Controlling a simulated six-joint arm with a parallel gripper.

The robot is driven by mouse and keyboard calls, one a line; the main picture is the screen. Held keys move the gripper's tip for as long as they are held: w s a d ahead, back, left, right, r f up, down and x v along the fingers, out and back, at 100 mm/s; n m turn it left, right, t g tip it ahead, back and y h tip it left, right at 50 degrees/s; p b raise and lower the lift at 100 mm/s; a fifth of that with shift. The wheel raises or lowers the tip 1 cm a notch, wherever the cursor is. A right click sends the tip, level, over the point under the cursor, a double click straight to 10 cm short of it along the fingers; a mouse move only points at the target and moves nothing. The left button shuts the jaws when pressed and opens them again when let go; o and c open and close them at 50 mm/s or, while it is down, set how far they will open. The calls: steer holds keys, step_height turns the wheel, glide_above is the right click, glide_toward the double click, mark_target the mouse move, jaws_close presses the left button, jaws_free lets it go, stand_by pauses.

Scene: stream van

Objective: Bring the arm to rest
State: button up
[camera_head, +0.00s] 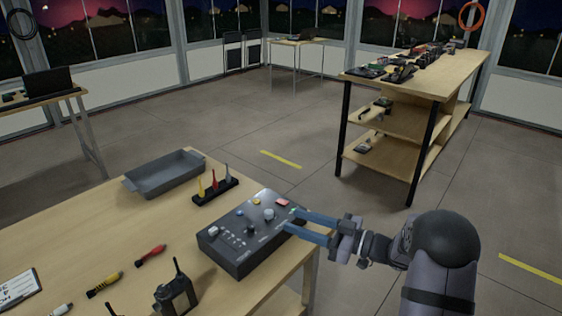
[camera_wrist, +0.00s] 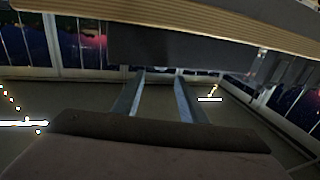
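My gripper (camera_head: 292,223) is at the right end of the grey control box (camera_head: 233,256), its two blue fingers apart with nothing seen between them. The fingertips overlap the box's right edge in the head view; I cannot tell if they touch it. My arm reaches in from the lower right. In the wrist view, the gripper (camera_wrist: 160,75) shows two separate fingers pointing at a dark box-like shape (camera_wrist: 185,48) under a light wooden edge.
A shelf unit (camera_head: 420,75) stands behind at the right. Open floor (camera_head: 320,205) lies between.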

steer(key=shift+w+r, duration=0.2)
steer(key=shift+w, duration=0.05)
steer(key=w+r+m+t+h+p, duration=0.1)
steer(key=w+d+r+m+t+h+p, duration=0.1)
steer(key=w+h, duration=0.1)
steer(key=shift+t+h+p, duration=0.3)
steer(key=shift+p, duration=0.05)
steer(key=s+d+r+m+g+h+p, duration=0.2)
steer(key=s+d+r+m+h+p, duration=0.15)
steer(key=d+m+h+p, duration=0.6)
steer(key=s+a+g+p, duration=0.2)
steer(key=s+g, duration=0.1)
steer(key=s, duration=0.6)
steer(key=s+a+g+h+p, duration=0.1)
steer(key=s+g, duration=0.2)
steer(key=s, duration=0.7)
steer(key=s+a+g+h+p, duration=0.1)
steer(key=s+a+g+p, duration=0.1)
steer(key=s, duration=0.8)
steer(key=shift+s+a+g+p, duration=0.2)
steer(key=shift+a+g+p, duration=0.15)
steer(key=shift+g, duration=0.55)
